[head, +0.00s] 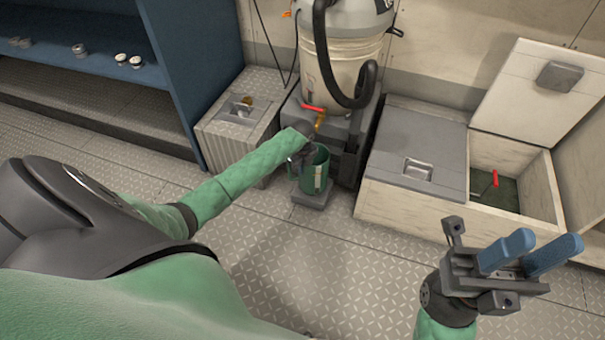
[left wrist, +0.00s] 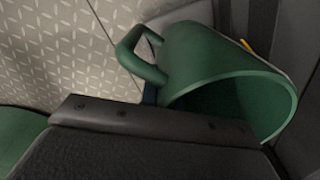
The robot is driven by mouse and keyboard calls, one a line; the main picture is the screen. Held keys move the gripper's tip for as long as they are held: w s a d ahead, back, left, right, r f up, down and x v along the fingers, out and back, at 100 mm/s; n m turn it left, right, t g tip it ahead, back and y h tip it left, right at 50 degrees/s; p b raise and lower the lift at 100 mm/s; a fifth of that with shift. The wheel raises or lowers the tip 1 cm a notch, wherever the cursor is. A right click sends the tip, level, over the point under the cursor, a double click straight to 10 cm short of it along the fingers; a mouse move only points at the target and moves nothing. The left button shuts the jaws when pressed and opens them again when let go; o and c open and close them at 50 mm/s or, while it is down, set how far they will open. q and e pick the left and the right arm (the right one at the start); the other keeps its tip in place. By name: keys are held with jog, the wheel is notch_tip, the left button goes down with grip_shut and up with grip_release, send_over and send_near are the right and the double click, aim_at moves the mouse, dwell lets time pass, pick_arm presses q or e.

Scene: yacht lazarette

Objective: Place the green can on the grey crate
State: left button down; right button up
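The green can (head: 315,172), an open-topped vessel with a side handle, stands out in front of the vacuum. In the left wrist view the can (left wrist: 215,65) fills the upper right, its handle towards the left. My left gripper (head: 300,156) is at the can's handle side. Its fingers are mostly hidden; a blue sliver shows behind the handle, so its grip is unclear. A small grey block (head: 313,197) shows below the can; whether they touch is unclear. A grey crate-like box (head: 238,118) stands left of the can. My right gripper (head: 541,244) is open and empty.
A vacuum (head: 343,60) with a black hose stands behind the can. A bench locker (head: 410,155) with a raised lid (head: 530,95) is at right. Blue shelving (head: 180,60) holds small fittings at left. The patterned floor (head: 290,260) in front is clear.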

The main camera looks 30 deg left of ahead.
pick_arm(q)
jog(key=f, duration=0.1)
jog(key=f+b, duration=0.1)
jog(key=shift+w+f, duration=0.2)
jog(key=shift+f, duration=0.15)
jog(key=c, duration=2)
grip_release()
jog(key=shift+f, duration=0.15)
jog(key=o, duration=0.4)
jog(key=shift+c, duration=0.2)
